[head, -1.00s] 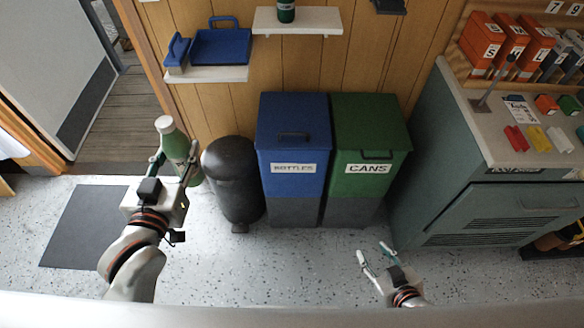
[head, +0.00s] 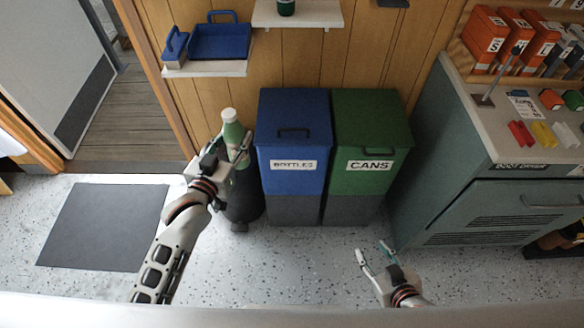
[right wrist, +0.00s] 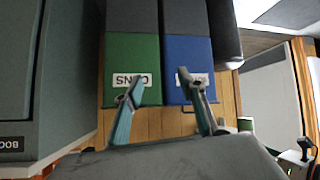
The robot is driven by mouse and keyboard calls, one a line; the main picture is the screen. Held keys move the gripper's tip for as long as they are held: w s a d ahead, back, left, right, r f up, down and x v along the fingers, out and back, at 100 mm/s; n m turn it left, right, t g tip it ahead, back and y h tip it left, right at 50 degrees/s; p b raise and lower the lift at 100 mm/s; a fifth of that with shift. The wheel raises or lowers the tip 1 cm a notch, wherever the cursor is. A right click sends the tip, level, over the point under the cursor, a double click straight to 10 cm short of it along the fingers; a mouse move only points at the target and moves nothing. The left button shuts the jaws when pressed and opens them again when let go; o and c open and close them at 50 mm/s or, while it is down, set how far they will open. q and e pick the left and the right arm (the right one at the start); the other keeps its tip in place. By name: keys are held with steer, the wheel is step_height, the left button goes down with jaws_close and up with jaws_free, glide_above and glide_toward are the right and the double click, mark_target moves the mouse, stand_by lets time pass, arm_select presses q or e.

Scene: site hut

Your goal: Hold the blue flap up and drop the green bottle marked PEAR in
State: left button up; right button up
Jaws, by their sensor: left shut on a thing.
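The blue bin (head: 292,182) labelled BOTTLES stands against the wall; its blue flap (head: 292,112) is down, with a dark handle on it. The bottle's marking cannot be read. My right gripper (head: 374,252) is open and empty, low in front of the green bin. In the right wrist view the blue bin (right wrist: 187,50) appears upside down beyond the open fingers (right wrist: 160,90).
A green bin (head: 368,170) labelled CANS adjoins the blue bin on the right. A black cylinder (head: 243,205) stands left of the bins, partly behind my left arm. A shelf (head: 297,20) above holds another green object. A grey-green cabinet (head: 480,215) stands at right. The floor in front is clear.

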arm_select(q)
steer(key=w+d+f+b, duration=0.2)
steer(key=w+d+f, duration=0.1)
steer(key=w+f, duration=0.1)
steer(key=shift+w+f+b, duration=0.3)
steer(key=shift+b, duration=0.05)
arm_select(e)
step_height(320, 180, down, 3)
steer(key=shift+s+d+f, duration=0.1)
steer(key=shift+f, duration=0.05)
steer(key=c, duration=0.5)
steer(key=shift+a, duration=0.3)
steer(key=shift+c, duration=0.3)
steer(key=n+t+y, duration=0.1)
steer(key=n+y, duration=0.1)
steer(key=n, duration=1.6)
glide_toward(300, 130)
steer(key=shift+x, duration=5.1)
